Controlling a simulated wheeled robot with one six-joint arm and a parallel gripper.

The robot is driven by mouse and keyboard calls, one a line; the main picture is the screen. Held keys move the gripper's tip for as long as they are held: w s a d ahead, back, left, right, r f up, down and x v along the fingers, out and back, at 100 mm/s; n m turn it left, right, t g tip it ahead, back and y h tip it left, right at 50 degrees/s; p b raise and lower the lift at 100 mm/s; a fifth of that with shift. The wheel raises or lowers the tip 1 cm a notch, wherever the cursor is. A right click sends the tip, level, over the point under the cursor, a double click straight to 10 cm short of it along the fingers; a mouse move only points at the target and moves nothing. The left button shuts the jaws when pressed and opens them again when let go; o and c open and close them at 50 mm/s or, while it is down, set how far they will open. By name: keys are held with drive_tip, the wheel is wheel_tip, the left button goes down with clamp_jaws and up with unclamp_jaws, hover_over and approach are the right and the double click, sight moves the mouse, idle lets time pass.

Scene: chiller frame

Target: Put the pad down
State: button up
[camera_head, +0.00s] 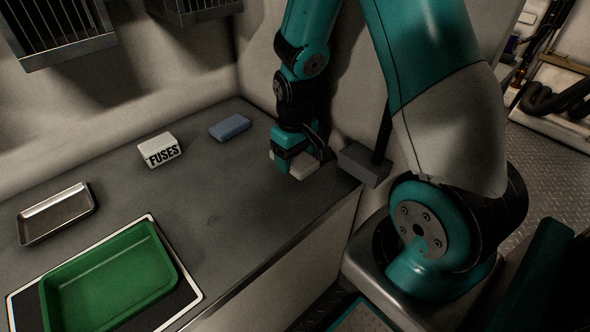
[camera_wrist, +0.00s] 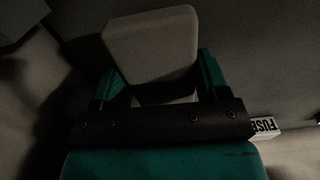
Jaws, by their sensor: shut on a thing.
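The pad is a pale, rounded block (camera_head: 303,167), low over the right end of the grey counter (camera_head: 235,215). My gripper (camera_head: 294,160) is above it and shut on it. In the wrist view the pad (camera_wrist: 152,45) sits between the two teal fingers of my gripper (camera_wrist: 157,83). The pad's underside is hidden, so I cannot tell whether it touches the counter.
A white FUSES box (camera_head: 159,150) and a blue block (camera_head: 230,127) stand left of my gripper. A metal tray (camera_head: 56,213) and a green tray (camera_head: 158,290) are farther left. A dark grey block (camera_head: 363,165) is close on the right. The counter's middle is clear.

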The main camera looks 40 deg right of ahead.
drive_tip(key=shift+f+b, duration=0.3)
drive_tip(key=shift+f, duration=1.55)
drive_tip(key=shift+f, duration=0.1)
